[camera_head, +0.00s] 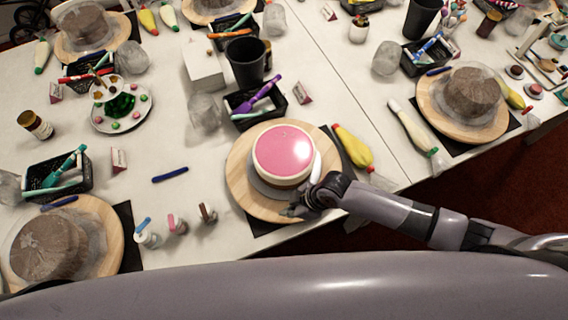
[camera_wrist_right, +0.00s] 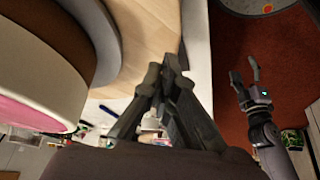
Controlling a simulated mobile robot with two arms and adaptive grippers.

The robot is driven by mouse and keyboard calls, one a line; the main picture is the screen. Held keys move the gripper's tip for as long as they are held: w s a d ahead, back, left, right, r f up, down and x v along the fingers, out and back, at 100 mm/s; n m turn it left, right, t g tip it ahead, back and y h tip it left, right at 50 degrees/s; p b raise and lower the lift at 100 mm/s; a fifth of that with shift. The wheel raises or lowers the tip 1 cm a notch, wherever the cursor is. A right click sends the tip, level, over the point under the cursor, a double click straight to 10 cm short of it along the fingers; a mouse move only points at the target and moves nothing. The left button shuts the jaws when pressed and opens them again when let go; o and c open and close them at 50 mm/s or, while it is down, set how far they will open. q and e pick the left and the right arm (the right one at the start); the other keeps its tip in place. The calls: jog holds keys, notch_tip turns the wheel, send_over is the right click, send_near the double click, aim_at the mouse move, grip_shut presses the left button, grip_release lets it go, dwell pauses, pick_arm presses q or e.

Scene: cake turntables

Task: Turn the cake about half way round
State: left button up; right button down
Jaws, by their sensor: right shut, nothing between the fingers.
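My left gripper (camera_wrist_right: 246,80) shows only in the wrist view, open, away over the red floor.
A yellow piping bag (camera_head: 353,148) lies right of the turntable. A black tray (camera_head: 243,117) with tools stands behind it. Small colour bottles (camera_head: 176,225) and a blue pen (camera_head: 170,174) are to the left. Another turntable (camera_head: 435,110) with a brown cake stands at right.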

notch_tip(320, 180, up, 6)
dwell(0.7)
dwell(0.4)
